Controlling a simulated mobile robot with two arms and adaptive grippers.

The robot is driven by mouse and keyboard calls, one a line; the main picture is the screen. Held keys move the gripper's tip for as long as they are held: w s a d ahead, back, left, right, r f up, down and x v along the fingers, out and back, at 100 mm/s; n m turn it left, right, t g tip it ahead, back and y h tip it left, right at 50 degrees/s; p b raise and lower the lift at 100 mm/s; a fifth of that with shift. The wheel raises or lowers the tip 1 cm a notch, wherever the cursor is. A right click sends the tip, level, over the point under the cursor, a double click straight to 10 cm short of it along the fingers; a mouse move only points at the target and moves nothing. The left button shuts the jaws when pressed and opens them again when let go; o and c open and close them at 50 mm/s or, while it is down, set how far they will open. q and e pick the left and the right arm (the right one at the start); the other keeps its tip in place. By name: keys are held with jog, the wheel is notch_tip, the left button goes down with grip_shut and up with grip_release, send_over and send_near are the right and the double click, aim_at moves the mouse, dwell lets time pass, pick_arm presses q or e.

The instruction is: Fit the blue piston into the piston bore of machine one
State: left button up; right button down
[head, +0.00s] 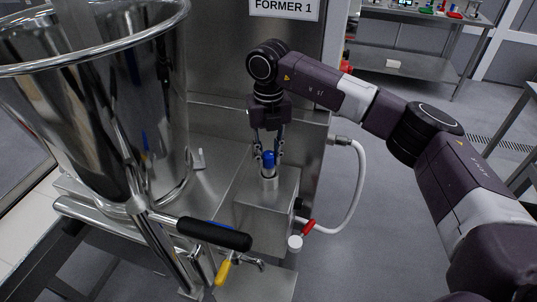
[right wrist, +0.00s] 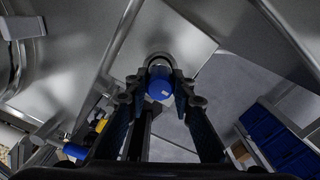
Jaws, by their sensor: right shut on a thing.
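The blue piston (head: 268,160) is upright between the fingertips of my right gripper (head: 268,154), which is shut on it. Its lower end meets the round steel collar (head: 268,182) on top of the block of machine one, under the FORMER 1 sign (head: 284,8). I cannot tell how deep it sits in the bore. In the right wrist view, the blue piston (right wrist: 160,84) shows its round blue end between the fingers, with the steel ring (right wrist: 158,58) just behind it. My left gripper is not in view.
A large steel hopper (head: 110,120) stands to the left. In front are a black handle (head: 213,233) and a yellow lever (head: 222,272). A red valve lever (head: 308,226) and a white hose (head: 360,180) are right of the block. Blue bins (right wrist: 270,130) show in the right wrist view.

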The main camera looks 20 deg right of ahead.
jog(key=shift+f+b, duration=1)
jog(key=shift+f, duration=0.35)
dwell(0.8)
jog(key=c, duration=1.6)
grip_release()
jog(key=shift+o, duration=1.4)
jog(key=shift+r, duration=0.1)
jog(key=shift+r+p, duration=1.85)
jog(key=shift+r, duration=1.55)
